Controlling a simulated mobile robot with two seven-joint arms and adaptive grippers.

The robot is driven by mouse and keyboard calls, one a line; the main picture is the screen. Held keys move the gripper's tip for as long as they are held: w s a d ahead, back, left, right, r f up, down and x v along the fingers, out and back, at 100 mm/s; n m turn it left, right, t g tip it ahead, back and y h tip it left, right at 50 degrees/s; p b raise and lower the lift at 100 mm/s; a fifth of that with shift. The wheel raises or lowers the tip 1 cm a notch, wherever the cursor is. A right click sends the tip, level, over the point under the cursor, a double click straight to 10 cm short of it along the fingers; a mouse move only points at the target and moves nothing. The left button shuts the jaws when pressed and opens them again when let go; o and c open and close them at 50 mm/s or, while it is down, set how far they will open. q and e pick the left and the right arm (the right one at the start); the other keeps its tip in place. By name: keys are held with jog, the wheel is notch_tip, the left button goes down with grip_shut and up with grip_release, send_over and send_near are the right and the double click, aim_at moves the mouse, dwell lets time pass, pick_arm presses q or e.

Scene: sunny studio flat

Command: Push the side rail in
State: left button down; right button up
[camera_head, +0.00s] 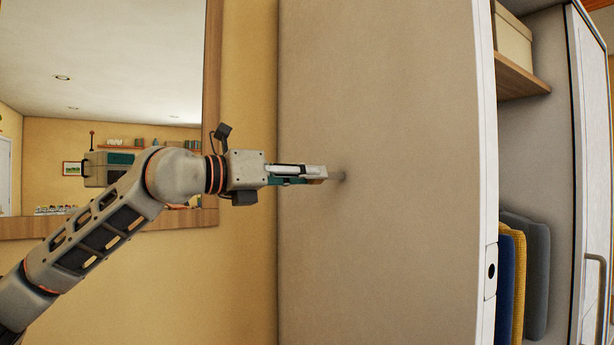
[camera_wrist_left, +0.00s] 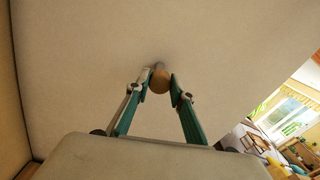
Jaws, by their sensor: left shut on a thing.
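The side rail (camera_head: 338,176) is a short grey stub standing out of the beige side panel of the wardrobe (camera_head: 390,90). In the left wrist view its round tan end (camera_wrist_left: 159,81) sits between my fingers, in front of the panel. My left gripper (camera_head: 318,174) is shut on this end, its fingers one on each side; in the left wrist view the fingers (camera_wrist_left: 160,87) are green and grey. How far the rail runs inside the wardrobe is hidden by the panel. My right gripper is not in view.
The wardrobe's front at the right holds hanging clothes (camera_head: 538,275) and a box (camera_head: 512,40) on a wooden shelf (camera_head: 520,78). A white door (camera_head: 590,150) with a long handle is beyond. A wood-framed mirror (camera_head: 212,70) hangs on the yellow wall behind my arm.

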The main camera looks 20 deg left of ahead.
pick_arm(q)
jog(key=x, duration=0.4)
jog(key=shift+w+d+p, duration=0.2)
jog(key=shift+p, duration=0.1)
jog(key=shift+a+r, duration=0.1)
jog(key=c, duration=1.8)
grip_release()
jog(key=shift+o, duration=0.2)
jog(key=shift+w, duration=0.1)
jog(key=v, duration=1.2)
